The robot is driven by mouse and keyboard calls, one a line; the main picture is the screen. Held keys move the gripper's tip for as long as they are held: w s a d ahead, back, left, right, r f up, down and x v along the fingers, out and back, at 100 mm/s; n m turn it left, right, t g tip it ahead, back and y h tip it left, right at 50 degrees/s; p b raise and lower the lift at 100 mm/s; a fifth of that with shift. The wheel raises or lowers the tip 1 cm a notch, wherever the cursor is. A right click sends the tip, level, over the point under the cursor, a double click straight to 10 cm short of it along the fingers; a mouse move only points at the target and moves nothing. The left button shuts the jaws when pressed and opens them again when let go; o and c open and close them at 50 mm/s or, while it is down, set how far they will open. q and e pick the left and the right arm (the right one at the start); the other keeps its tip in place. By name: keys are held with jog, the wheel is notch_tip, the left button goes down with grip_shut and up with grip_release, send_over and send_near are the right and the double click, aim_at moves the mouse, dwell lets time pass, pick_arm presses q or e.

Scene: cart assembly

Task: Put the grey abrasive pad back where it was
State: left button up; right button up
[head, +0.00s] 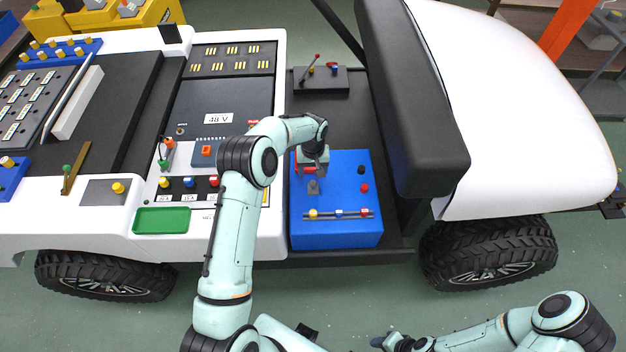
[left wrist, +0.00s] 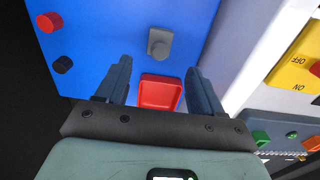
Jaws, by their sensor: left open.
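A small grey block with a raised knob (head: 313,187), which I take to be the grey abrasive pad, sits on the blue panel (head: 340,192) of the cart. It also shows in the left wrist view (left wrist: 159,42), beyond my fingertips. A red shallow tray (left wrist: 160,92) lies on the panel between my fingers in that view and looks empty. My left gripper (head: 314,160) is open above the panel, by the red tray, with nothing between its fingers. It also shows in the left wrist view (left wrist: 159,68). My right gripper (head: 384,342) is low at the bottom edge, away from the cart; its fingers are unclear.
The blue panel also carries red and dark knobs and a rail (head: 340,214) with small coloured pieces. A black seat back (head: 412,100) rises to the right. A 48 V panel (head: 222,100) and a green tray (head: 162,220) are to the left.

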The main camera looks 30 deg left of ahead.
aim_at(313, 183)
pick_arm(q)
notch_tip(313, 183, up, 4)
jog(key=shift+r, duration=0.1)
dwell(0.6)
